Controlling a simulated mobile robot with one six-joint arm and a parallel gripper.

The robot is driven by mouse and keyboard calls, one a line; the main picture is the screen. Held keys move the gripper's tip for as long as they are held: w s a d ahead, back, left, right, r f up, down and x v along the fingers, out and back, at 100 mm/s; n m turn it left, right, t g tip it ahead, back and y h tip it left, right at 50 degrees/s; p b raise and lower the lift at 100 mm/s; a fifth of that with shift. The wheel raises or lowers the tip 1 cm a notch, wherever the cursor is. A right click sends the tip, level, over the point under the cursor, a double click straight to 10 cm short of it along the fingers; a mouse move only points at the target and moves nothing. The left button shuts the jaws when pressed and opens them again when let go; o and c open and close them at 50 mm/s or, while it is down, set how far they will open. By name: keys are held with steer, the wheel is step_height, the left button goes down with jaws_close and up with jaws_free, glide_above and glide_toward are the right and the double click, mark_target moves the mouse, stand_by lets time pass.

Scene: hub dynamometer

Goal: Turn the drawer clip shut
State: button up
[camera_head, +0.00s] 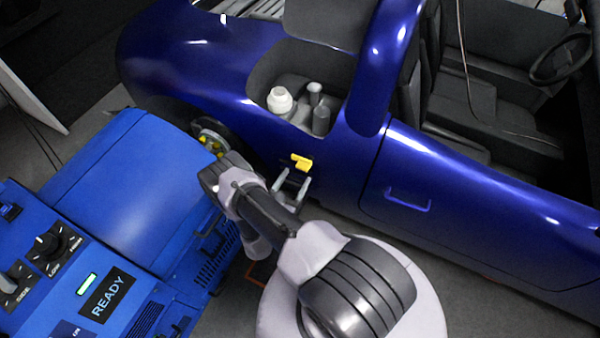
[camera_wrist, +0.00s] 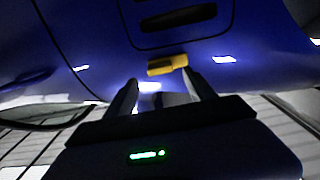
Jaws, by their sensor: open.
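The yellow clip (camera_head: 301,161) sits on the side of the blue car, below the open recess. It also shows in the wrist view (camera_wrist: 167,65), roughly crosswise in the picture, just beyond my fingertips. Above it in that view is a rounded panel outline (camera_wrist: 145,42) with a dark slot; I cannot tell if this is the drawer front. My gripper (camera_head: 293,182) is open, its two fingers pointing at the clip. In the wrist view the fingers (camera_wrist: 160,80) stand apart with nothing held, and the clip lies near the right fingertip. I cannot tell whether they touch.
The blue car body (camera_head: 460,190) fills the far side. A white jar (camera_head: 280,100) and grey bottles stand in its recess. A blue machine with a READY display (camera_head: 107,295) stands at the left, close to my arm. A wheel hub (camera_head: 211,138) lies between them.

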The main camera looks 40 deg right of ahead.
mark_target(301, 169)
steer(key=b+x, duration=0.1)
steer(key=x, duration=0.3)
steer(key=shift+w+d, duration=0.15)
steer(key=shift+d, duration=0.1)
steer(key=c, duration=1.4)
